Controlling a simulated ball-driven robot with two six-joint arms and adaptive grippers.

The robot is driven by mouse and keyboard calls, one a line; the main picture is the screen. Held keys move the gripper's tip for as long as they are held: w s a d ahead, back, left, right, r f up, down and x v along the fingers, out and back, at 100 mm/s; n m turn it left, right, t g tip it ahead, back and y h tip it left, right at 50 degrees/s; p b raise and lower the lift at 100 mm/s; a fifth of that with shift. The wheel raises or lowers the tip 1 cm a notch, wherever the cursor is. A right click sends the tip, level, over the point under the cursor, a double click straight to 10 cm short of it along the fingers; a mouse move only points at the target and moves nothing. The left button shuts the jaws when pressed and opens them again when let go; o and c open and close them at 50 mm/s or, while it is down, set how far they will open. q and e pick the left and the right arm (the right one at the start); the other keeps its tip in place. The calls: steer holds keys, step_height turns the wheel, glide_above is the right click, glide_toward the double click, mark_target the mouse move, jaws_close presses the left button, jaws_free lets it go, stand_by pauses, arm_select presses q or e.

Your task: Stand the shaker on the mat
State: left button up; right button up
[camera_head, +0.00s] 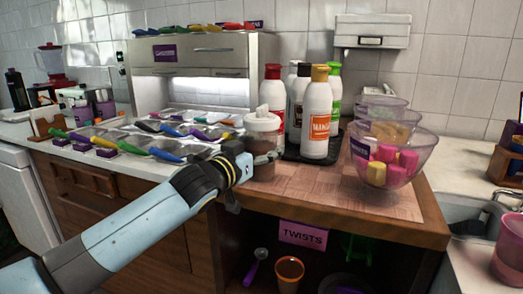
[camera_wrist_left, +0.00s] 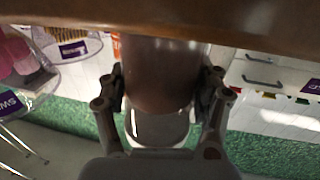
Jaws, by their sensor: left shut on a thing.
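The shaker (camera_head: 263,128) is a clear jar with brown contents and a white top. It is upright at the mat's left side in the head view. My left gripper (camera_head: 246,168) is shut on it from the front left, partly covering its lower body. In the left wrist view the shaker (camera_wrist_left: 158,75) sits between the two fingers of my left gripper (camera_wrist_left: 163,90). I cannot tell whether its base touches the surface. The mat (camera_head: 318,188) is a pinkish, wood-patterned sheet on the counter's right part. My right gripper is out of view.
Sauce bottles (camera_head: 317,115) stand on a black tray (camera_head: 292,154) behind the shaker. Stacked clear bowls (camera_head: 412,172) with pink and yellow pieces stand on the right. Topping bins with coloured scoops (camera_head: 165,154) lie left. The mat's front middle is bare.

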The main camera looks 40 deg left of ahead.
arm_select(q)
steer(key=shift+f, duration=0.1)
steer(key=o, duration=1.5)
steer(key=s+b, duration=0.1)
steer(key=s, duration=0.3)
steer(key=s+b, duration=0.1)
steer(key=s, duration=0.3)
steer(key=s+b, duration=0.1)
steer(key=s, duration=0.3)
steer(key=shift+d+b, duration=0.25)
steer(key=shift+b, duration=0.1)
